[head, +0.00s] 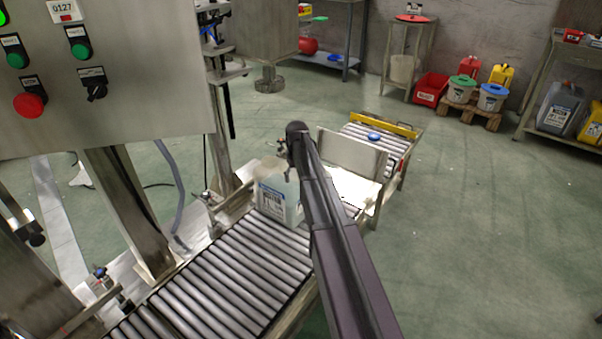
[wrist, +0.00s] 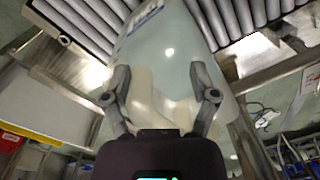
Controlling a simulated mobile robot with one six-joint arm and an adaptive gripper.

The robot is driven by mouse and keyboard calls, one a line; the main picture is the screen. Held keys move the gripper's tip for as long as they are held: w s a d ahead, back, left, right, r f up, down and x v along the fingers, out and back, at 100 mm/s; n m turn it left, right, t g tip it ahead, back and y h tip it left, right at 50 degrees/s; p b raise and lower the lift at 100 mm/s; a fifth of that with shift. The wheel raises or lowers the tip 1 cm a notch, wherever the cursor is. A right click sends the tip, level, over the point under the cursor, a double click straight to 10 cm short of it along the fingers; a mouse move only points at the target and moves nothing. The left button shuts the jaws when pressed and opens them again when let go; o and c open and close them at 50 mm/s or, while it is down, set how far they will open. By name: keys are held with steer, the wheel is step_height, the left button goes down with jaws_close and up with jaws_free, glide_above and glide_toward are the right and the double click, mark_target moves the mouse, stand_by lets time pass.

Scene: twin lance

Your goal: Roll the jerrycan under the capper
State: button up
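The translucent white jerrycan (head: 278,196) stands upright on the roller conveyor, with a printed label on its near side. In the wrist view the jerrycan (wrist: 165,50) fills the middle, in front of and between the fingers. My gripper (wrist: 160,70) has its two fingers spread wide apart; whether they touch the can cannot be told. In the head view my gripper (head: 284,150) is at the can's top, partly hidden by my arm. The capper head (head: 269,80) hangs under a grey box, behind and above the can. The can's opening is not clear.
The roller conveyor (head: 235,262) runs toward the lower left. Metal guide rods (head: 232,197) stand beside the can. A metal plate (head: 352,152) stands before a far roller section with a blue disc (head: 374,137). A control panel (head: 110,80) stands at left.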

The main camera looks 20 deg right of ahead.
mark_target(283, 187)
steer(key=shift+s+a, duration=0.65)
steer(key=shift+a, duration=0.35)
steer(key=shift+s+a, duration=0.7)
steer(key=shift+a, duration=0.3)
steer(key=shift+s+a, duration=0.65)
steer(key=shift+a, duration=0.35)
steer(key=s+a, duration=0.4)
steer(key=s, duration=0.8)
steer(key=s+a, duration=0.4)
steer(key=s, duration=0.8)
step_height(283, 187, up, 30)
steer(key=w+p, duration=0.1)
steer(key=p, duration=2.8)
steer(key=shift+d+f+p, duration=0.2)
steer(key=shift+f+p, duration=0.05)
steer(key=shift+p, duration=0.05)
